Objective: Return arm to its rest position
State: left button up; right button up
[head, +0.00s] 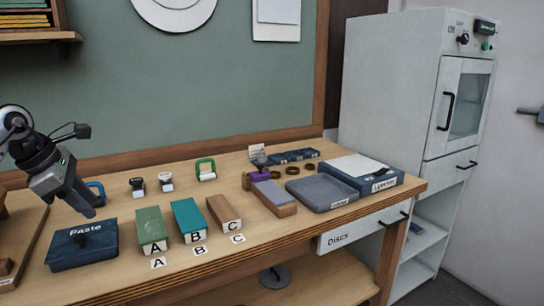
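My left gripper (92,207) comes in from the left edge and points down and to the right. It is above the left part of the wooden workbench (285,234), just behind a dark blue box labelled Paste (82,248). Its fingers look close together, but the angle hides whether there is a gap between them. I see nothing clearly held in it. My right gripper cannot be made out in the head view.
Blocks A (152,228), B (188,218) and C (223,212) stand in front, right of the gripper. A grey cabinet (390,90) stands beyond. A blue-handled item (97,190) is close behind the gripper.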

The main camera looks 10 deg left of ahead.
pick_arm(q)
jog(key=d+f+n+t+h, duration=0.25)
jog(key=d+f+h, duration=0.2)
jog(key=d, duration=0.55)
jog(key=d+f+n+t+h, duration=0.1)
jog(key=d+f+n+h, duration=0.3)
jog(key=d, duration=0.7)
jog(key=d+f+n+t+h, duration=0.1)
jog(key=d+f+n+h, duration=0.3)
jog(key=d, duration=0.6)
jog(key=s+d+f+n+y, duration=0.1)
jog(key=s+f+n+y, duration=0.4)
jog(key=n, duration=1.1)
jog(key=s+d+f+n+t+y, duration=0.1)
jog(key=s+f+n+y, duration=0.5)
jog(key=s+f+n, duration=0.6)
notch_tip(320, 180, down, 3)
jog(key=n, duration=0.5)
jog(key=shift+s, duration=0.3)
pick_arm(e)
jog(key=shift+w+f, duration=0.2)
jog(key=shift+w, duration=0.05)
